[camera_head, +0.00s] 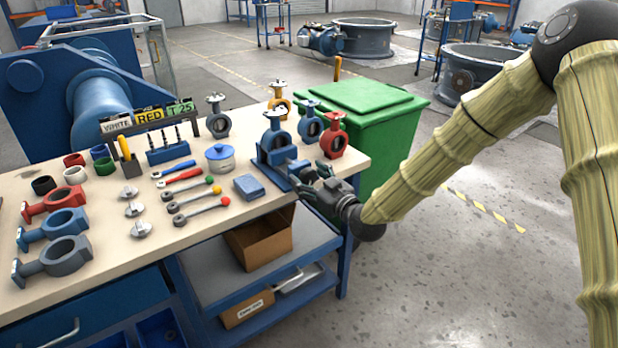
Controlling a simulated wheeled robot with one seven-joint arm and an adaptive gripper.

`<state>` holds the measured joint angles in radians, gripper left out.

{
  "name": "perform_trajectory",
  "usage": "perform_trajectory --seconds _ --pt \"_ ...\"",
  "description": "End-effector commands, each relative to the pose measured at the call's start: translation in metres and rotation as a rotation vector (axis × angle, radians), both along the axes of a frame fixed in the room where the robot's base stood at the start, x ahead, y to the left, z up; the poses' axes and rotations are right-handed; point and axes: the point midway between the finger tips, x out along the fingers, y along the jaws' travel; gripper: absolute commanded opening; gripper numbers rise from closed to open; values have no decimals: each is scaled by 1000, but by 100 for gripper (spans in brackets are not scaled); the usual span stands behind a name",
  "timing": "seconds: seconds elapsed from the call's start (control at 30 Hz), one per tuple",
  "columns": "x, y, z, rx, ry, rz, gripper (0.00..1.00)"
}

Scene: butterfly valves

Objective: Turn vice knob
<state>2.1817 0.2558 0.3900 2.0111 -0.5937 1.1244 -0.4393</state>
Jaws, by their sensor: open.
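The blue vice (268,162) is bolted at the right end of the workbench, with a valve body (275,131) standing in or just behind its jaws. My gripper (313,178) is at the vice's right front side, close to the bench edge. Its dark fingers are open and point left toward the vice. The vice knob cannot be made out; it may be hidden by the fingers. I cannot tell whether the fingers touch the vice.
Red (333,136), blue (310,124) and yellow (279,99) valves stand close behind the vice. A blue block (249,187) and several ratchet wrenches lie to the left on the workbench (190,235). A green bin (385,125) stands behind my gripper. Open floor lies right.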

Motion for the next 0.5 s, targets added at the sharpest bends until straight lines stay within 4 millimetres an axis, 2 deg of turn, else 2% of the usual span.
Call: perform_trajectory --seconds 0.33,0.37,0.5 --pt "3 2 0 1 1 0 67" --pt "3 2 0 1 1 0 63" --pt "2 2 0 0 0 0 38"
